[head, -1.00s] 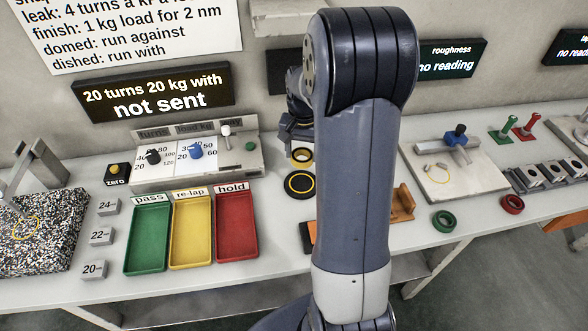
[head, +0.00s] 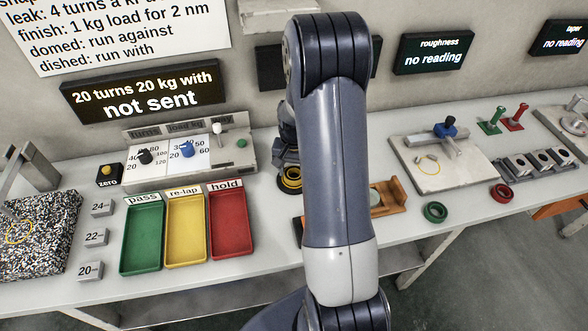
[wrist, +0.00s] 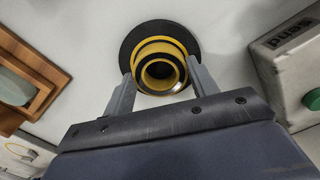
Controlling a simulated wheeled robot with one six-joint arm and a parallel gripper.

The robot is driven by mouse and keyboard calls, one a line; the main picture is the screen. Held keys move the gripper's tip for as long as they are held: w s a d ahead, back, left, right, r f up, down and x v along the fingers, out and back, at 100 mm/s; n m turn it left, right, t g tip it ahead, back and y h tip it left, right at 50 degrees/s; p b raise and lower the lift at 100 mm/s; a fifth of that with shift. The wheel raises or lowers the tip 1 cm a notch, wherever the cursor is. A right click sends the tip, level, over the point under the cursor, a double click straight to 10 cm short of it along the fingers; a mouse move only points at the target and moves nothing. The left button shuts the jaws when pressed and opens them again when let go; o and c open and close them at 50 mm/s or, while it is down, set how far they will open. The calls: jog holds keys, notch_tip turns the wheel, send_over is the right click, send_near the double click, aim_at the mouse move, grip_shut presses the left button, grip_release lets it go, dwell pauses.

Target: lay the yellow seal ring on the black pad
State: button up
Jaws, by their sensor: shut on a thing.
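My gripper (wrist: 162,76) is shut on the yellow seal ring (wrist: 160,54), a yellow band with a dark inner part, held between its two fingers. The black pad (wrist: 129,45) is a round dark disc with a yellow circle on it, directly under the ring in the wrist view. The ring covers much of the pad. I cannot tell whether the ring touches it. In the head view my arm partly hides the spot, and the ring (head: 291,182) shows low over the pad at its left edge.
Green, yellow and red trays (head: 231,225) stand to the left. A control box (head: 185,155) with knobs is behind them; its end shows at right in the wrist view (wrist: 290,70). A wooden holder (head: 390,198) is close on the other side. A green ring (head: 435,212) lies farther right.

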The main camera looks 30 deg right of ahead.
jog(key=shift+f, duration=0.2)
jog(key=o, duration=1.1)
jog(key=shift+r, duration=0.1)
notch_tip(320, 180, up, 12)
jog(key=shift+r, duration=0.15)
